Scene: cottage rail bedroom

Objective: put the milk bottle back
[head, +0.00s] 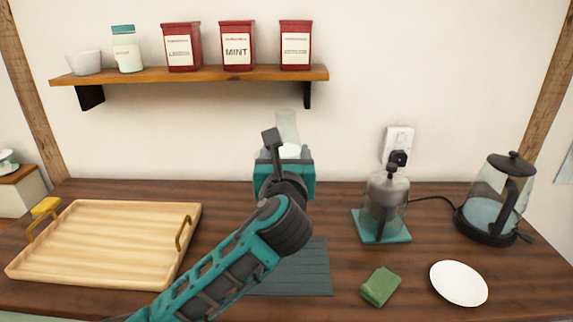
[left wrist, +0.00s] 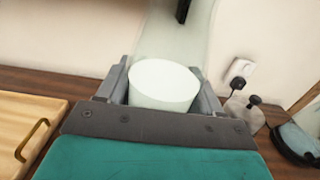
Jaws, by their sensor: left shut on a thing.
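The milk bottle is clear glass with white milk low in it; its glass upper part (head: 287,125) shows above my left gripper (head: 284,158) in the head view. In the left wrist view the white milk (left wrist: 164,85) sits between the two fingers of my left gripper (left wrist: 163,92), with the clear glass (left wrist: 180,42) rising above. My left gripper is shut on the bottle, in front of the wall below the right part of the shelf. The gripper hides the bottle's lower part, and I cannot tell whether its base touches the counter. My right gripper is not in view.
The wall shelf (head: 215,74) holds a bowl, a jar and red tins.

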